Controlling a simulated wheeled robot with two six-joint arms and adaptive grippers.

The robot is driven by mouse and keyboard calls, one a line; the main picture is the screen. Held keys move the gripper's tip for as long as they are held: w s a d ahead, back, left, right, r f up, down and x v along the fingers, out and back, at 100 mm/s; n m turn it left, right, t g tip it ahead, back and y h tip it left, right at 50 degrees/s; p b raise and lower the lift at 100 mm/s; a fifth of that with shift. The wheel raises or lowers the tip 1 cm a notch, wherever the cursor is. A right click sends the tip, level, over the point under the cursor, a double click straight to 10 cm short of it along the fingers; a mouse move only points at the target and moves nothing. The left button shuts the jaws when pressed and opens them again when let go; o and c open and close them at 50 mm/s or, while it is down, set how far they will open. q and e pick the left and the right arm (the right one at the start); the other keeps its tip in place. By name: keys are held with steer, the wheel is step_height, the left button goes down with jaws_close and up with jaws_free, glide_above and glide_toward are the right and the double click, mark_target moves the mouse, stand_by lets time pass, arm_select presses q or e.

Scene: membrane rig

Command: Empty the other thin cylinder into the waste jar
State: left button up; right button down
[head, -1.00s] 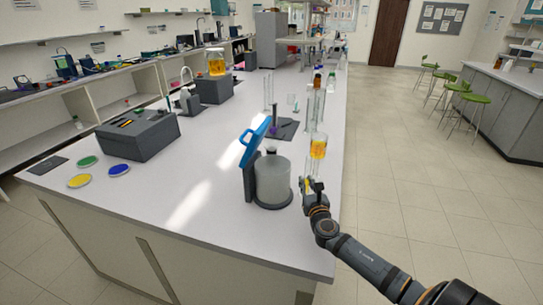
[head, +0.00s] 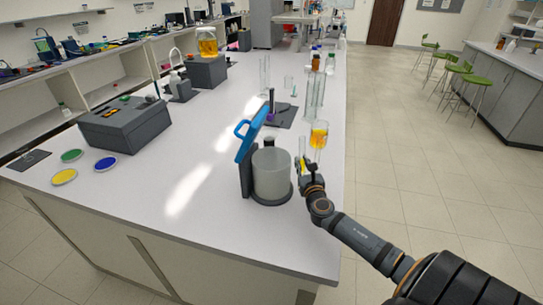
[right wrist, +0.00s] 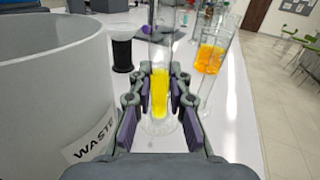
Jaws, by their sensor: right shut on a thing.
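The waste jar (head: 271,177) is a wide, frosted grey vessel near the bench's front right corner. Its blue lid (head: 248,140) is tilted up at its left. In the right wrist view the jar (right wrist: 50,75) fills the left side and bears the label WASTE. My right gripper (head: 304,164) is just right of the jar, shut on a thin clear cylinder (right wrist: 159,125) with bright yellow liquid. The cylinder is upright between the fingers (right wrist: 160,88); whether its foot touches the bench I cannot tell. My left gripper is not in view.
A wider glass with orange-yellow liquid (head: 319,136) stands close behind my right gripper. Tall clear cylinders (head: 315,97) and brown bottles (head: 315,62) stand farther back. A dark grey box (head: 125,124) and coloured discs (head: 106,164) are at left. The bench between is clear.

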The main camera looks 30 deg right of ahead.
mark_target(303, 158)
steer(key=shift+s+r+n, duration=0.15)
steer(key=shift+r+n, duration=0.1)
steer(key=shift+n, duration=0.25)
steer(key=shift+r+n, duration=0.15)
steer(key=shift+n, duration=0.25)
steer(key=shift+r+n, duration=0.15)
steer(key=shift+n, duration=0.45)
steer(key=shift+r+n+t, duration=0.4)
steer(key=shift+r+n, duration=0.1)
steer(key=shift+n, duration=0.5)
steer(key=shift+a+r+n+p, duration=0.2)
steer(key=shift+r+n+p, duration=0.3)
steer(key=shift+n, duration=0.4)
steer(key=r+n, duration=0.1)
steer(key=d+r+n+p, duration=0.1)
steer(key=n, duration=0.1)
steer(key=shift+s+d+r+n+t, duration=0.15)
steer(key=shift+d+r+n+t, duration=0.05)
steer(key=shift+r+n+t, duration=0.1)
arm_select(q)
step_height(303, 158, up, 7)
steer(key=p, duration=0.5)
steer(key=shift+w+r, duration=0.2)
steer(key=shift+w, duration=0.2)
arm_select(e)
step_height(303, 158, up, 5)
steer(key=n+y, duration=0.1)
steer(key=n, duration=0.5)
steer(key=shift+f+t, duration=0.1)
steer(key=shift+t, duration=0.2)
